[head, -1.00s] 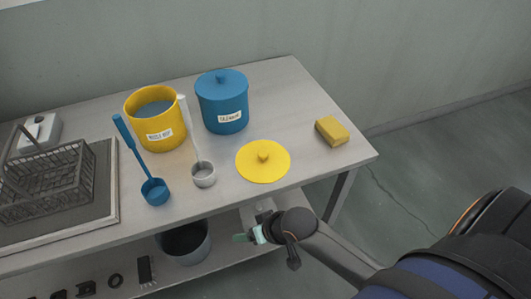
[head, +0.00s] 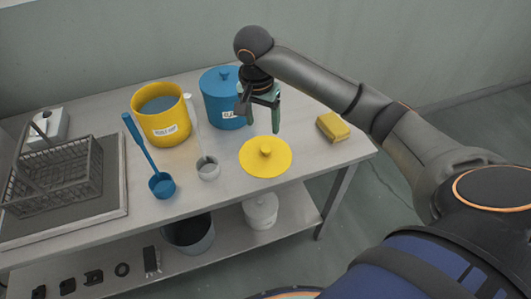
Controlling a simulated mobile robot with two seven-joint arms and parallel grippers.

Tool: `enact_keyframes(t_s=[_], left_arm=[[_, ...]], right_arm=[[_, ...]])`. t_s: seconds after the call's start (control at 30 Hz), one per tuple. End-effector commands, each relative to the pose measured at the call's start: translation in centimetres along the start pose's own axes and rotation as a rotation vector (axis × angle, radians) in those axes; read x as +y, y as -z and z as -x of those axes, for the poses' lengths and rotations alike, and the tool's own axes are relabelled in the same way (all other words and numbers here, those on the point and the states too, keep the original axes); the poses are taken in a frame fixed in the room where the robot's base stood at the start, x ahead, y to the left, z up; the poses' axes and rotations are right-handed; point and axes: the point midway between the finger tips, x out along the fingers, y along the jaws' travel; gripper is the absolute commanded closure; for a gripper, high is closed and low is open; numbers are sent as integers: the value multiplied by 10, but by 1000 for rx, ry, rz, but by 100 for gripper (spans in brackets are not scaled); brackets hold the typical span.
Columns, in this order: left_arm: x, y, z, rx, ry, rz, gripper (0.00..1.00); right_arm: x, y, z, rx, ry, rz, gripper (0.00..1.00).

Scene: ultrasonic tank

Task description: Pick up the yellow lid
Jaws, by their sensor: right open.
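The yellow lid (head: 252,161) is a flat disc with a small round knob on top. It lies on the metal table near its front right part, with nothing on it. My right gripper (head: 263,128) points down with its two fingers apart and empty. In the picture it hangs just above the lid's far edge, in front of the blue pot. It appears raised above the lid, not touching it. My left gripper is not in view.
The open yellow pot (head: 168,138) and the lidded blue pot (head: 216,100) stand behind the lid. A wire basket (head: 55,178) stands far left.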

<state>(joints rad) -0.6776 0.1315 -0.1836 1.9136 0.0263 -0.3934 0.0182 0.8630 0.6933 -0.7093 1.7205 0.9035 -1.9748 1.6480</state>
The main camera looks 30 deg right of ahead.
Motion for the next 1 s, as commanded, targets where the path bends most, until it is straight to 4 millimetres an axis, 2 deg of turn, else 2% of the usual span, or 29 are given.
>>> enact_keyframes(t_s=[0.3, 0.57, 0.8, 1.0], left_arm=[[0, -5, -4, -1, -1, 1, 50], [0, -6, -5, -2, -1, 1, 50], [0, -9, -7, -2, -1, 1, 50], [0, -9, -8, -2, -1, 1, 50]], right_arm=[[1, 0, -56, 0, -4, -4, 30], [0, 0, -77, 0, -2, -2, 30], [0, 0, -112, 0, -3, -2, 30], [0, 0, -121, 1, 0, -1, 30]])
